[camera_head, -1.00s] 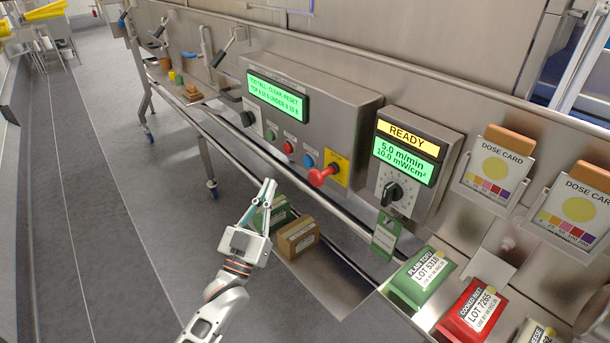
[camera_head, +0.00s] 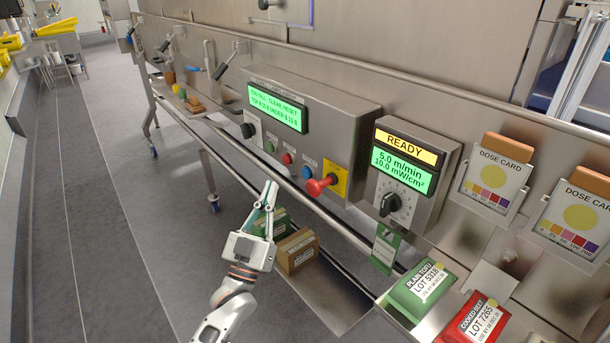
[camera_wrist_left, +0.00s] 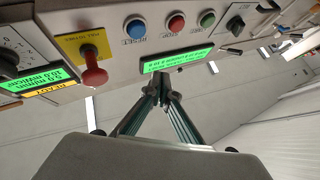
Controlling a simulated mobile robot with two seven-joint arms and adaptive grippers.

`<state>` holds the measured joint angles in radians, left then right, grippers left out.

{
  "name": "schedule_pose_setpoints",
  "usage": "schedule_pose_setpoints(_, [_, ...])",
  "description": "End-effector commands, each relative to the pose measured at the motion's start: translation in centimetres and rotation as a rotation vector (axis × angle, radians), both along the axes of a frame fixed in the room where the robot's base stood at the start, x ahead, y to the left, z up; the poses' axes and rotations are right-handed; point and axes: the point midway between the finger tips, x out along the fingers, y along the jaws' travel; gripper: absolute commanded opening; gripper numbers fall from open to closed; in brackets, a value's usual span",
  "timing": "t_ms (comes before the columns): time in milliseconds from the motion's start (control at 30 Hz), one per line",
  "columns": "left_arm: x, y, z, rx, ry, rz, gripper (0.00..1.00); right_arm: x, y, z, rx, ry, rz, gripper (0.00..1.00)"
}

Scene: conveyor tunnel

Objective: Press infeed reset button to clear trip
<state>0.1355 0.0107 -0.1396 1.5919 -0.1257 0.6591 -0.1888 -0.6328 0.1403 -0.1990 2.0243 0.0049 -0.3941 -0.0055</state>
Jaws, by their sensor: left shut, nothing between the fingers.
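The grey control panel (camera_head: 350,105) has a lit green display (camera_head: 276,107) whose text includes "CLEAR, RESET". Below the display sit a green button (camera_head: 270,147), a red button (camera_head: 287,158) and a blue button (camera_head: 307,173). All three also show in the left wrist view: blue (camera_wrist_left: 136,28), red (camera_wrist_left: 177,23), green (camera_wrist_left: 207,19). My left gripper (camera_head: 270,186) is shut and empty, apart from the panel, below and left of the buttons. My right gripper is not in view.
A red mushroom knob (camera_head: 318,187) on a yellow plate is close right of the blue button. A black selector knob (camera_head: 248,130) is at the left. A rail (camera_head: 260,155) runs below the panel. Brown (camera_head: 297,250) and green boxes lie beyond the gripper.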

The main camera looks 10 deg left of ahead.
Motion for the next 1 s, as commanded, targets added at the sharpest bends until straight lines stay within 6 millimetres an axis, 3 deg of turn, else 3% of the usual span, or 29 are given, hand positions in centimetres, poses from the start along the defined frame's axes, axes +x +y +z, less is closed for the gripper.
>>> schedule_pose_setpoints(300, [3.4, -2.7, -0.5, -0.002, 0.005, -0.001, 0.00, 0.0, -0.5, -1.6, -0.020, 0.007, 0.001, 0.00])
schedule_pose_setpoints(500, [4.8, -3.7, -0.3, -0.001, 0.002, 0.000, 0.00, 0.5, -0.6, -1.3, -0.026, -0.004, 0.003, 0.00])
schedule_pose_setpoints(1000, [5.3, -4.2, 0.0, 0.000, 0.001, 0.000, 0.00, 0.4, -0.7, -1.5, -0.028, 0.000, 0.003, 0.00])
